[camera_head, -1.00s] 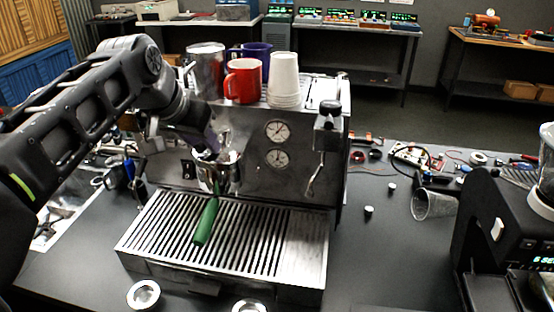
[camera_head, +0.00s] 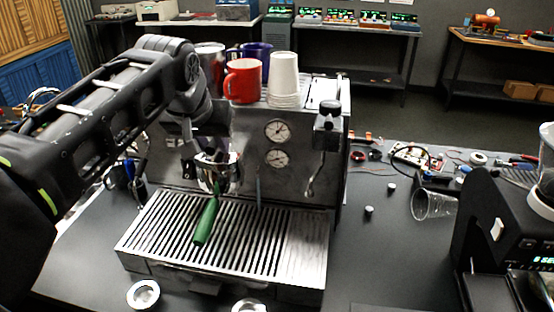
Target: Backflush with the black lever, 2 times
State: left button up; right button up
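The silver espresso machine (camera_head: 290,185) stands on the dark bench in the middle. A portafilter with a green handle (camera_head: 206,222) sits at its group head (camera_head: 218,172), the handle pointing toward me over the slotted drip tray (camera_head: 290,245). My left gripper (camera_head: 206,146) is at the group head, in front of the machine's face. Its fingers merge with the dark parts there, so I cannot tell whether they are open or shut. I cannot make out the black lever; my gripper may hide it. My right gripper is not in view.
A red mug (camera_head: 243,82), stacked white cups (camera_head: 284,80) and a metal pitcher stand on top of the machine. A black-knobbed valve (camera_head: 328,112) and wand are at its right. A grinder (camera_head: 510,235) stands at far right. Small metal baskets (camera_head: 143,294) lie in front.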

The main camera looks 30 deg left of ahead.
pick_arm(q)
jog(key=shift+w+d+n+y, duration=0.3)
jog(key=shift+d+n+y, duration=0.1)
jog(key=shift+d+n, duration=0.25)
jog(key=shift+w+d+n+g+y, duration=0.35)
jog(key=shift+d+n+g+y, duration=0.05)
jog(key=shift+n, duration=0.45)
jog(key=o, duration=0.4)
notch_tip(320, 180, up, 7)
